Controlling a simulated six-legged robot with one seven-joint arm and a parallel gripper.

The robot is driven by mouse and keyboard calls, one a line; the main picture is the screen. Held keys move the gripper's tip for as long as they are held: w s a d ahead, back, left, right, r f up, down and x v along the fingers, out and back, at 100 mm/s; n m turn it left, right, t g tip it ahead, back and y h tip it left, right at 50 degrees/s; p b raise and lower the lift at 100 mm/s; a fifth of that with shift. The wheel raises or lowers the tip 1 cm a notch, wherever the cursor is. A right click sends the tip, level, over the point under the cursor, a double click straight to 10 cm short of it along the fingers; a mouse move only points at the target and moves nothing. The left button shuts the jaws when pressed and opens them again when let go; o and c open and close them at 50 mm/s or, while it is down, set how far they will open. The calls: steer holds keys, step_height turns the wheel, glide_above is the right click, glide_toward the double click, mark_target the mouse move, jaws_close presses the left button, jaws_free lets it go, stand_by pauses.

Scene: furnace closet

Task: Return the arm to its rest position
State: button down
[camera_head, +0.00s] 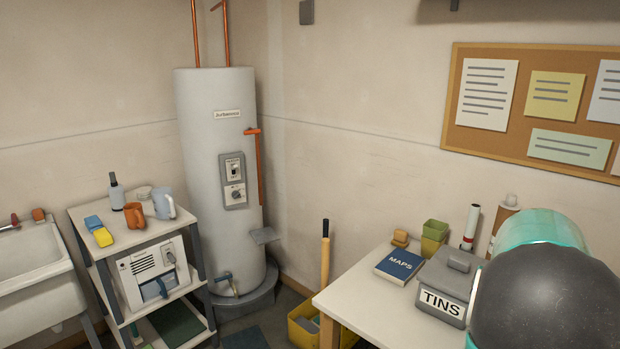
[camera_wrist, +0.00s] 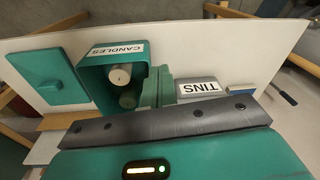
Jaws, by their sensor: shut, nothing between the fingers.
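My gripper (camera_wrist: 157,86) shows in the wrist view as two narrow green fingers, closed together with nothing between them. It is over the white table (camera_wrist: 262,45), between an open teal box labelled CANDLES (camera_wrist: 112,72) and a grey box labelled TINS (camera_wrist: 200,89). I cannot tell its exact height above the table. In the head view, a rounded teal and dark grey part of my arm (camera_head: 545,290) fills the lower right and hides that side of the table; my fingers do not show there.
Pale candles (camera_wrist: 119,76) stand inside the CANDLES box; a teal lid (camera_wrist: 52,82) lies beside it. In the head view, the TINS box (camera_head: 445,280) is close to my arm. A blue MAPS book (camera_head: 399,266) and a green pot (camera_head: 433,238) are behind. A water heater (camera_head: 217,160) stands in the corner.

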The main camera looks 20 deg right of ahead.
steer(key=w+a+r+n+t, duration=0.1)
steer(key=w+a+r+n, duration=0.15)
steer(key=a, duration=0.95)
steer(key=w+a+r+n+t, duration=0.1)
steer(key=a+r+n, duration=0.25)
steer(key=a, duration=0.75)
steer(key=s+a+n+t, duration=0.1)
steer(key=s+a, duration=0.3)
steer(key=a, duration=0.4)
steer(key=s+a+n+t, duration=0.1)
steer(key=s+a+n, duration=0.2)
steer(key=a, duration=0.6)
steer(key=shift+s+r, duration=0.25)
steer(key=shift+s, duration=0.35)
